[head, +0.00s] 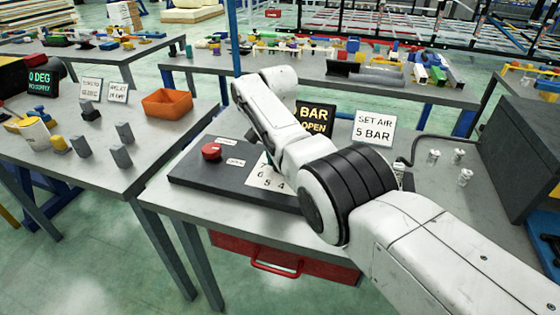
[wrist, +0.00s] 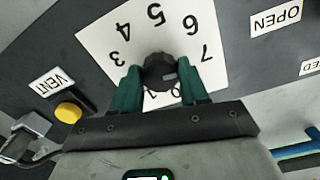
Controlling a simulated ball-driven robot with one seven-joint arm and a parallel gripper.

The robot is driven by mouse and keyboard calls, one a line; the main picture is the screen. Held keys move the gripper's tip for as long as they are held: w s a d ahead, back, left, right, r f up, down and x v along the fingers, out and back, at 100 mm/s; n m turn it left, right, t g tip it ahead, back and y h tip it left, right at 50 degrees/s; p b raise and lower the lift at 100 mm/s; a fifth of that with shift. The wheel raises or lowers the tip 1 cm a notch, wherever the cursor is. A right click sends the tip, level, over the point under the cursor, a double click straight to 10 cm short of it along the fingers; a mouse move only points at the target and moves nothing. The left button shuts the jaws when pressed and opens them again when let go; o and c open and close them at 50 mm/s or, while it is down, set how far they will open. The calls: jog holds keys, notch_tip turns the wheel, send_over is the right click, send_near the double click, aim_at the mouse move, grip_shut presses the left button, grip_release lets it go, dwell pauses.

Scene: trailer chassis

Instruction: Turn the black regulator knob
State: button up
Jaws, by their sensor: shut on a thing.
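The black regulator knob (wrist: 159,68) sits in the middle of a white dial card (wrist: 112,38) with numbers around it. In the wrist view the card appears upside down. A small light mark on the knob lies on its right side, toward the 7. My gripper (wrist: 160,78) has green fingers, one on each side of the knob, and is shut on it. The lower numbers are partly hidden by the fingers.
A red button (head: 211,151) stands on the panel left of the card. A sign reading "SET AIR 5 BAR" (head: 374,128) and a partly covered display (head: 315,119) stand behind. A yellow button (wrist: 69,112) is near the VENT label (wrist: 52,80). Small metal fittings (head: 465,177) stand at right.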

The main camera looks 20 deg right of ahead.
jog(key=shift+w+r+m, duration=0.1)
jog(key=shift+r+m, duration=0.05)
jog(key=shift+m, duration=0.45)
jog(key=o, duration=1)
jog(key=shift+o, duration=0.2)
notch_tip(320, 180, up, 11)
jog(key=shift+f, duration=0.2)
jog(key=shift+a, duration=0.1)
